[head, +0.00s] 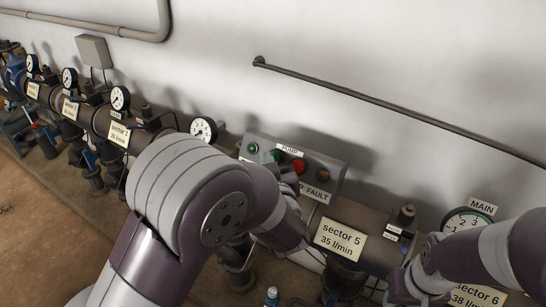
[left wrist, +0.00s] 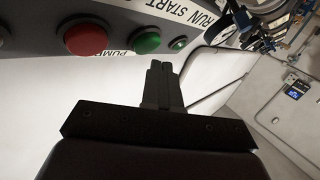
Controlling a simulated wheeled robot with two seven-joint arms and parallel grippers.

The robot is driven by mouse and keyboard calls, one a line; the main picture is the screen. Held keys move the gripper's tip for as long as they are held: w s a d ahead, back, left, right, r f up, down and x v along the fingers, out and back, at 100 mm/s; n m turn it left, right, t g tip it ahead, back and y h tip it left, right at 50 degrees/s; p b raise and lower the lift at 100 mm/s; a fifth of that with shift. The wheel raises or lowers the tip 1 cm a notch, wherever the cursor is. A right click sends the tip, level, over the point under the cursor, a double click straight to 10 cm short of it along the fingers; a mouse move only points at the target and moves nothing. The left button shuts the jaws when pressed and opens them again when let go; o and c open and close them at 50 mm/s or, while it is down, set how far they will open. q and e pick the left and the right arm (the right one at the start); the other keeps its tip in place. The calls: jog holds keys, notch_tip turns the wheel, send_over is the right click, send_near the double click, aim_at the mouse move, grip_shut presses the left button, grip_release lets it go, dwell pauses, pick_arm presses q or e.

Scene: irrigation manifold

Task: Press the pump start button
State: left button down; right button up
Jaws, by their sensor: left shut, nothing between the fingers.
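The pump panel (head: 335,160) is a grey box on the pipework with a PUMP label. In the head view it carries a green lamp (head: 253,148), a green button (head: 277,155), a red button (head: 298,166) and an amber lamp (head: 323,175). The left wrist view shows the green start button (left wrist: 146,40) under its START label, between the red button (left wrist: 86,39) and the small lit green lamp (left wrist: 179,43). My left gripper (left wrist: 160,65) is shut and empty, its tips just below and right of the green button in that view. I cannot tell whether they touch. My left arm hides it in the head view.
A pipe with several valves and gauges runs along the wall. The sector 5 sign (head: 341,240) is right of my left forearm. A MAIN gauge (head: 467,222) and my right arm are at the right. A wall rail (head: 400,108) runs above the panel.

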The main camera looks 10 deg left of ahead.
pick_arm(q)
jog(key=shift+w, duration=0.1)
dwell(0.3)
jog(key=shift+w+d+f, duration=0.15)
jog(key=shift+w+f, duration=0.05)
jog(key=shift+w, duration=0.1)
jog(key=shift+w+d+f+b, duration=0.15)
jog(key=shift+w+f+b, duration=0.15)
jog(key=shift+w, duration=0.1)
dwell(0.8)
jog(key=shift+r, duration=0.1)
jog(key=shift+s+a+r+p, duration=0.15)
jog(key=shift+s+r+p, duration=0.1)
jog(key=shift+s, duration=0.15)
jog(key=shift+s+a+r+p, duration=0.15)
jog(key=shift+s+p, duration=0.05)
jog(key=shift+s, duration=0.2)
jog(key=s, duration=0.1)
jog(key=s+a+r+p, duration=0.1)
jog(key=s+r+p, duration=0.1)
jog(key=s, duration=0.1)
jog(key=shift+a+r, duration=0.25)
